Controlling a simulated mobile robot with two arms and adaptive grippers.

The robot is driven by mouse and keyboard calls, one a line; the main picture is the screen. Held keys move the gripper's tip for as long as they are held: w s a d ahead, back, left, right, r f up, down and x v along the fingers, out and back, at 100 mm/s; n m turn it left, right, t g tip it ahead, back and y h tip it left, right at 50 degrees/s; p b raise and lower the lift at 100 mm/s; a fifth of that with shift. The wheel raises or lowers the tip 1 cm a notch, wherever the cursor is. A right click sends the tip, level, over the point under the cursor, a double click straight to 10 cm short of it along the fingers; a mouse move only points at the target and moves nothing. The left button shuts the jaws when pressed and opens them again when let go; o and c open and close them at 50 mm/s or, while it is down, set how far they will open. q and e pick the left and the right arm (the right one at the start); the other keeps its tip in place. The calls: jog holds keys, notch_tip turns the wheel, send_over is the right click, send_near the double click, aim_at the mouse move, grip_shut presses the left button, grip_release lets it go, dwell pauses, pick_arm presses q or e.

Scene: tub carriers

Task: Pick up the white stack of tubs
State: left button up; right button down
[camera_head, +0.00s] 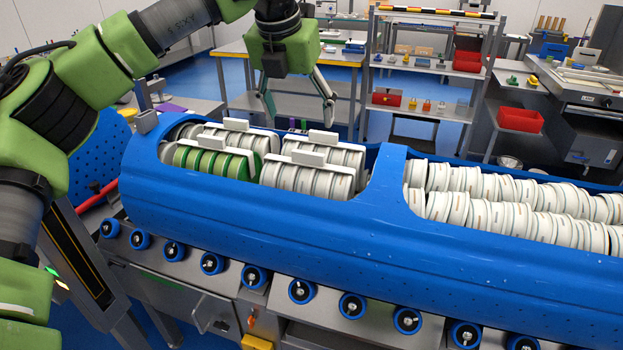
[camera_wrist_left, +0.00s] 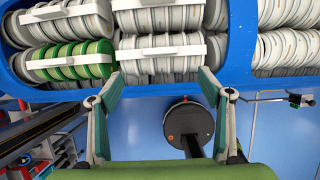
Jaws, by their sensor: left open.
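The blue carrier (camera_head: 250,220) holds stacks of tubs in its left compartment. The front white stack (camera_head: 310,180) lies right of the green stack (camera_head: 212,163), with a white handle bar on top. Two more white stacks, the rear left one (camera_head: 235,137) and the rear right one (camera_head: 325,153), lie behind them. My left gripper (camera_head: 299,106) is open and empty above the carrier. In the left wrist view, my left gripper (camera_wrist_left: 164,82) points toward the front white stack (camera_wrist_left: 163,62), one finger near each end of it. My right gripper is not in view.
The carrier's right compartment holds rows of loose white tubs (camera_head: 510,203). A blue divider (camera_head: 393,190) separates the compartments. The carrier rests on a roller conveyor (camera_head: 255,278). Behind stand a shelf rack with red bins (camera_head: 467,61) and a grey machine (camera_head: 590,125).

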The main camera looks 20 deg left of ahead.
pick_arm(q)
jog(key=p, duration=0.1)
send_near(308, 152)
notch_tip(308, 152, down, 3)
jog(key=shift+w+d+f, duration=0.1)
jog(key=shift+f, duration=0.05)
jog(key=shift+p+x, duration=1.15)
jog(key=shift+p, duration=0.1)
jog(key=shift+p+x, duration=0.4)
jog(key=shift+x, duration=0.8)
jog(key=shift+w+f, duration=0.3)
jog(key=shift+w, duration=0.05)
jog(key=shift+c, duration=1.2)
grip_shut()
jog(key=shift+w+r, duration=0.1)
jog(key=shift+r, duration=0.25)
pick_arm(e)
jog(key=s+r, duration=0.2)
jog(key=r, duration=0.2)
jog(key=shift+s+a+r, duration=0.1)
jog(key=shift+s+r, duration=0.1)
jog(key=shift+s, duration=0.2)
